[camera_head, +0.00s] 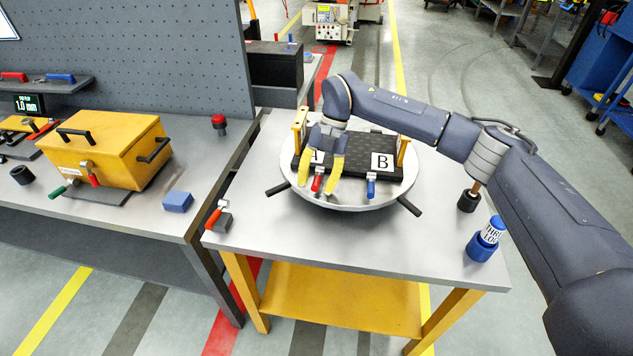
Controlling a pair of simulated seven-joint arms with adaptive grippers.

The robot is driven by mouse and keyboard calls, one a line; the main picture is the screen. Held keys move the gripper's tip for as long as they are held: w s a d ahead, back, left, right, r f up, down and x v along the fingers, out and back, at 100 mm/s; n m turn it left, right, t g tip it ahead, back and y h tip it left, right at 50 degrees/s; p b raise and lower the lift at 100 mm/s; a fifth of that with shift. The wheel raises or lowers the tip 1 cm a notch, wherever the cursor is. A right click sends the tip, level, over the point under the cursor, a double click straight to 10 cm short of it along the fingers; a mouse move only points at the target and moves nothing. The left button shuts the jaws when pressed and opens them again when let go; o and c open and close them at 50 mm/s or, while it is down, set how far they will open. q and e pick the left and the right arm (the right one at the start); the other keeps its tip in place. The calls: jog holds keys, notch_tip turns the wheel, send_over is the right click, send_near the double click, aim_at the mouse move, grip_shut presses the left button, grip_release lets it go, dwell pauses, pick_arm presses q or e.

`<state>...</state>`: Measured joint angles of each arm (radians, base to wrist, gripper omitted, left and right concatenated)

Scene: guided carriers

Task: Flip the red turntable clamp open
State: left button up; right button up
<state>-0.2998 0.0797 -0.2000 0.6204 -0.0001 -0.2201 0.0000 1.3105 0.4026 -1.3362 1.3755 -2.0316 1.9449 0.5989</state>
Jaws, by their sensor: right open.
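The round turntable (350,197) stands on the grey table and carries a black block (363,146) marked with white A and B labels. A red-handled clamp (317,184) sits at the front edge of the block. The gripper hides the clamp's upper part and most of the A label. My left gripper is out of view.
A blue-handled clamp (371,184) stands just right of the red one. Another red-handled clamp (214,215) is at the table's left corner. Yellow posts (301,127) rise from the turntable. A blue cylinder (484,240) stands at the right. The front of the table is clear.

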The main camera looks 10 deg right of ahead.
aim_at(317, 177)
jog(key=shift+c, duration=0.4)
grip_shut()
jog(key=shift+r, duration=0.1)
jog(key=r+g, duration=0.1)
jog(key=w+g+y, duration=0.1)
jog(key=g, duration=0.1)
jog(key=shift+d+r+g, duration=0.1)
jog(key=shift+r+g, duration=0.2)
jog(key=shift+r, duration=0.05)
jog(key=shift+w+d+r+m+g+y, duration=0.1)
jog(key=shift+w+r+m+g+y, duration=0.15)
jog(key=shift+g, duration=0.4)
jog(key=shift+w+r+m+g+y, duration=0.15)
jog(key=shift+r+g+y, duration=0.15)
jog(key=shift+g, duration=0.35)
jog(key=shift+w+r+g, duration=0.1)
jog(key=shift+r+g, duration=0.05)
jog(key=shift+g, duration=0.15)
